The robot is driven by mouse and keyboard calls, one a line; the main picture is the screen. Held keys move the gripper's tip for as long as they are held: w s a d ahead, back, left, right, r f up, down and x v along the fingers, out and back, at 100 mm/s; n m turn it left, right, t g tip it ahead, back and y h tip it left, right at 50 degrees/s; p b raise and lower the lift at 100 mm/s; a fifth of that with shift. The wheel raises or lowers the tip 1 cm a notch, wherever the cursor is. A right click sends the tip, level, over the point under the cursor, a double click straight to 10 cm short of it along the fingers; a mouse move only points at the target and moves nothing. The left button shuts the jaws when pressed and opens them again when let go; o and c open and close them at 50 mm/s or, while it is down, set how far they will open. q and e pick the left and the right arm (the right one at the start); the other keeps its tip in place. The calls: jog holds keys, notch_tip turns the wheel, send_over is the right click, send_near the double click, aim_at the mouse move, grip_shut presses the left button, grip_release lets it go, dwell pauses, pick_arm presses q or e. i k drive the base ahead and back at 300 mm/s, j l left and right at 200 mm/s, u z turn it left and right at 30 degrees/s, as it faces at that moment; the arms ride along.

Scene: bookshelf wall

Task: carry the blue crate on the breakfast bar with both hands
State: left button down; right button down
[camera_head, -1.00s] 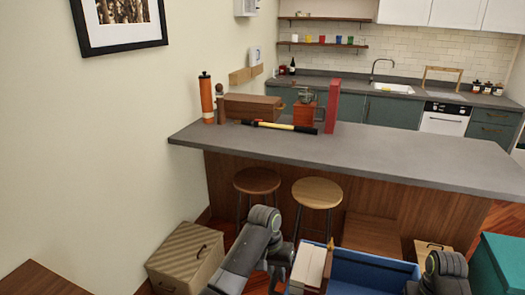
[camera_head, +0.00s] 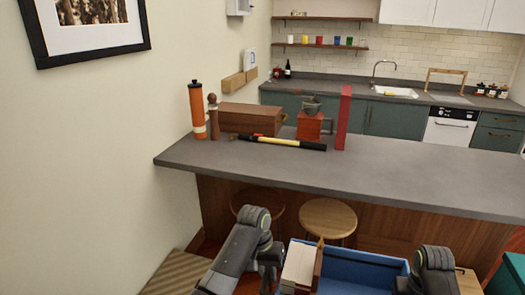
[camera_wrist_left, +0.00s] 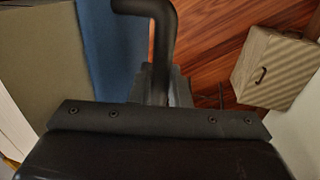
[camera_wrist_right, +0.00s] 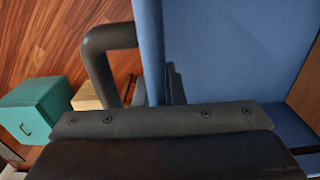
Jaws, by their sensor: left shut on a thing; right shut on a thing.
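The blue crate (camera_head: 362,268) is held in front of me at the bottom of the head view, between my two arms, short of the breakfast bar (camera_head: 400,180). Books or boards stand in its left part. My left gripper (camera_head: 270,262) is at the crate's left side; in the left wrist view it is shut on a dark bar handle (camera_wrist_left: 160,50) beside the blue wall (camera_wrist_left: 110,50). My right gripper (camera_wrist_right: 160,100) is shut on the dark handle (camera_wrist_right: 100,65) at the crate's right side. The crate's lower part is out of view.
The bar's right part is clear. Two stools (camera_head: 328,215) stand before it.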

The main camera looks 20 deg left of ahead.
aim_at(313, 162)
jog(key=i+j, duration=0.9)
jog(key=j, duration=0.05)
